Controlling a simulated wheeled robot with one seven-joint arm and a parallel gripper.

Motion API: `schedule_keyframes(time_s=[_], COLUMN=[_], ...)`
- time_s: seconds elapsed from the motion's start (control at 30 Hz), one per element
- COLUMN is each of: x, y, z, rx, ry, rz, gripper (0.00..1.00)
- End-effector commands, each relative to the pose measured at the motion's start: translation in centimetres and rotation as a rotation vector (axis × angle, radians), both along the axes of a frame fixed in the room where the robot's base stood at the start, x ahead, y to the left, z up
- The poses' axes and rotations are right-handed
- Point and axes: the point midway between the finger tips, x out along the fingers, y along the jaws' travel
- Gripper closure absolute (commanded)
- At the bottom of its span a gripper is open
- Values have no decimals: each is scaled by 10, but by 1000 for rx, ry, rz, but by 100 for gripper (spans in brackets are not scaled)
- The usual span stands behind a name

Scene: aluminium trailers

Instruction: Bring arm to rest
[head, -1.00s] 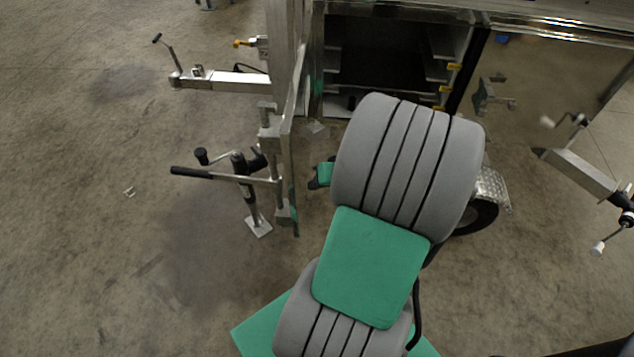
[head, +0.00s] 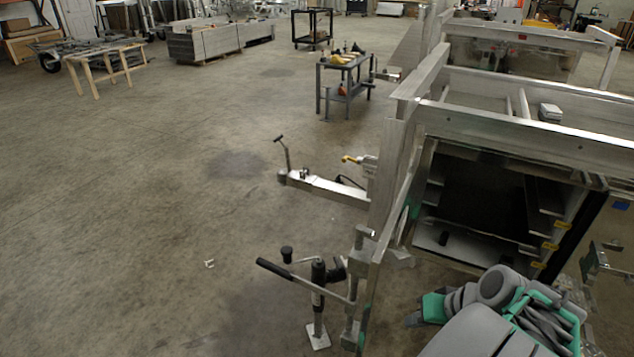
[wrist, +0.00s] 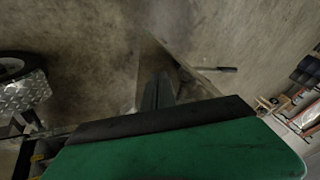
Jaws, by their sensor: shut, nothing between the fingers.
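My grey and green arm (head: 497,320) is folded at the bottom right of the head view, close in front of the trailer. My gripper (head: 414,319) pokes out at its left side, just right of the trailer's open door panel. The gripper is shut and empty. In the wrist view the dark fingers (wrist: 160,88) are together beyond the green gripper body, with concrete floor behind them. I cannot tell whether the gripper touches the panel.
An aluminium trailer (head: 530,50) with an open compartment (head: 480,205) fills the right. A jack stand (head: 318,300) with handles and a trailer hitch (head: 325,188) stick out left. A small work table (head: 343,80) stands behind.

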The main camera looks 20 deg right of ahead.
Motion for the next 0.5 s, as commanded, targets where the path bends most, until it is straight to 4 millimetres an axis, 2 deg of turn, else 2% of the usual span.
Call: schedule_keyframes(time_s=[0.03,0.2,0.4,0.5], x=[10,28,34,32], y=[17,71,134,156], z=[7,26,59,71], rx=[-30,-148,-286,-328], ry=[35,138,165,154], rz=[55,164,250,270], gripper=[100,100,100,100])
